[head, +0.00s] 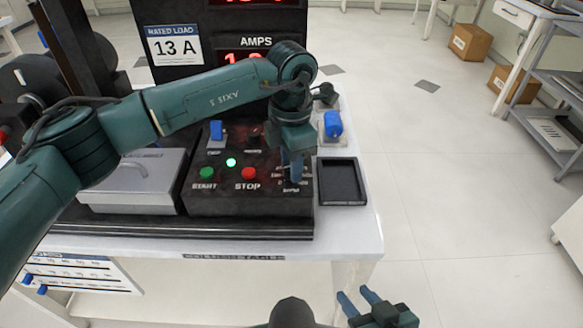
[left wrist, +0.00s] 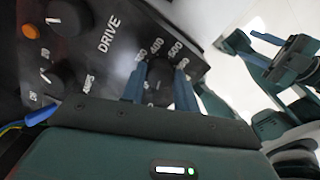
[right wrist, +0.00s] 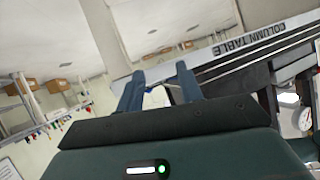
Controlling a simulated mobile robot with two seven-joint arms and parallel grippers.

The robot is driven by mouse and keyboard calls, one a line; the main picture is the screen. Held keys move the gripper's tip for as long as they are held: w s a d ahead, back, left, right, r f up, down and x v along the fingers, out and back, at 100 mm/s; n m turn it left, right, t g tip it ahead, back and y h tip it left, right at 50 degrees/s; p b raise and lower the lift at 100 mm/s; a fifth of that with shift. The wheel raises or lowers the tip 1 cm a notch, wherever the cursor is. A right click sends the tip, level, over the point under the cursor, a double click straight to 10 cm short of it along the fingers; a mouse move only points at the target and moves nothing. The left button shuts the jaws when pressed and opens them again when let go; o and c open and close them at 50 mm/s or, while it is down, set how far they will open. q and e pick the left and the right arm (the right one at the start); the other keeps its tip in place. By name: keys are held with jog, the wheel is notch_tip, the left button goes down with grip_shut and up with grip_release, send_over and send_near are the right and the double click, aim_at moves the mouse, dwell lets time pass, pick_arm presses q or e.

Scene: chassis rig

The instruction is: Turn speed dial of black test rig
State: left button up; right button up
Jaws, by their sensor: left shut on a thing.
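The black test rig (head: 225,200) stands on the table, with a green START button (head: 207,174), a red STOP button (head: 249,174) and a lit green lamp (head: 231,162). My left gripper (head: 293,168) reaches down over the right side of its panel. In the left wrist view, the black speed dial (left wrist: 160,72) sits between my left fingers, with numbers such as 400 and 600 around it. The left gripper is shut on this dial. The gripper hides the dial in the head view. My right gripper (head: 362,299) is open and empty in front of the table's right corner.
A grey lidded box (head: 135,182) stands left of the rig. A black tray (head: 342,182) and a blue object (head: 333,124) lie to its right. A tall black display with a 13 A rated load label (head: 175,45) stands behind.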

pick_arm(q)
jog(key=shift+f+m+b, duration=0.15)
jog(key=shift+m+b, duration=0.35)
jog(key=shift+m, duration=0.5)
jog(key=m+b, duration=0.1)
jog(key=m, duration=0.1)
jog(key=shift+m, duration=0.3)
jog(key=m+b, duration=0.1)
jog(key=m, duration=0.1)
jog(key=shift+m, duration=0.4)
jog(key=shift+m+b, duration=0.45)
jog(key=shift+m, duration=1.35)
jog(key=m+b, duration=0.1)
jog(key=m, duration=0.2)
jog(key=shift+m, duration=0.3)
jog(key=m, duration=0.3)
jog(key=shift+r+m, duration=0.2)
jog(key=shift+m, duration=2.1)
pick_arm(e)
jog(key=shift+s+d+r+t, duration=0.25)
jog(key=shift+s+d+t, duration=0.05)
jog(key=shift+d+t, duration=0.2)
jog(key=shift+s+d+r+t, duration=0.25)
jog(key=shift+s+d+t, duration=0.05)
jog(key=shift+d+t, duration=0.2)
